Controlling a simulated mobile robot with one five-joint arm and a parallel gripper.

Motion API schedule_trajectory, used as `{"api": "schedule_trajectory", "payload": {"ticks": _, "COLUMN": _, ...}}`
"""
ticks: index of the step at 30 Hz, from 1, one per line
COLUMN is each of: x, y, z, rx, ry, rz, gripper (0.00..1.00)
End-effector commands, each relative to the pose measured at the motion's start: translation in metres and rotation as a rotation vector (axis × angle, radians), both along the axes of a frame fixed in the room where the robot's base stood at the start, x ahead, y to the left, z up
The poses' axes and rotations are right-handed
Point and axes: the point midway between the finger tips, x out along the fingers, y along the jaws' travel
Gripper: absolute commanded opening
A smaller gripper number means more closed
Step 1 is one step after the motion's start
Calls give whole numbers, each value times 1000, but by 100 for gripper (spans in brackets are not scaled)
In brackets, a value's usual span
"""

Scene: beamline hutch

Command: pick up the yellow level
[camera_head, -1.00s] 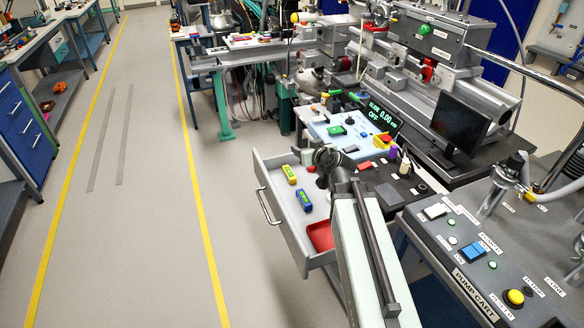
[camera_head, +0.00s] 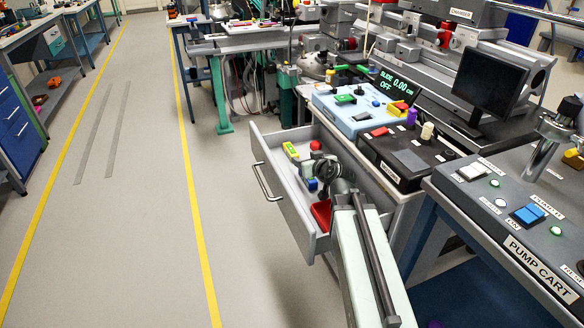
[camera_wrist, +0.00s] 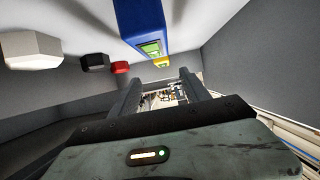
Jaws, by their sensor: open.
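The yellow level (camera_head: 290,150) lies in the open drawer, near its far left corner. In the wrist view a yellow end of it (camera_wrist: 162,62) shows small, beyond a blue level. The blue level (camera_head: 311,184) lies nearer, partly hidden by my arm; it looms large at the top of the wrist view (camera_wrist: 148,22). My gripper (camera_wrist: 160,84) is open, with nothing visible between its two fingers. In the head view my wrist is over or in the drawer, right of the yellow level, and hides the fingertips.
The grey drawer (camera_head: 284,208) has raised walls close around my gripper. A red tray (camera_head: 321,214) lies at its near end, and a red knob-like item (camera_head: 316,146) near its far end. White (camera_wrist: 30,50) and black (camera_wrist: 95,62) pieces show in the wrist view. Open floor lies left.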

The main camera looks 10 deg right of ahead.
Motion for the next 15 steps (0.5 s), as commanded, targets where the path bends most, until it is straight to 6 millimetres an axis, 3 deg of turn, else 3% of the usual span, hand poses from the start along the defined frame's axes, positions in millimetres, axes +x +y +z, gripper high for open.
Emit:
{"api": "schedule_trajectory", "payload": {"ticks": 1, "x": 0, "y": 0, "z": -11, "rx": 0, "ry": 0, "rz": 0, "gripper": 55}}
{"api": "schedule_trajectory", "payload": {"ticks": 8, "x": 1, "y": 0, "z": -10, "rx": 0, "ry": -1, "rz": 0, "gripper": 55}}
{"api": "schedule_trajectory", "payload": {"ticks": 15, "x": 22, "y": 4, "z": -18, "rx": -1, "ry": -3, "rz": -2, "gripper": 55}}
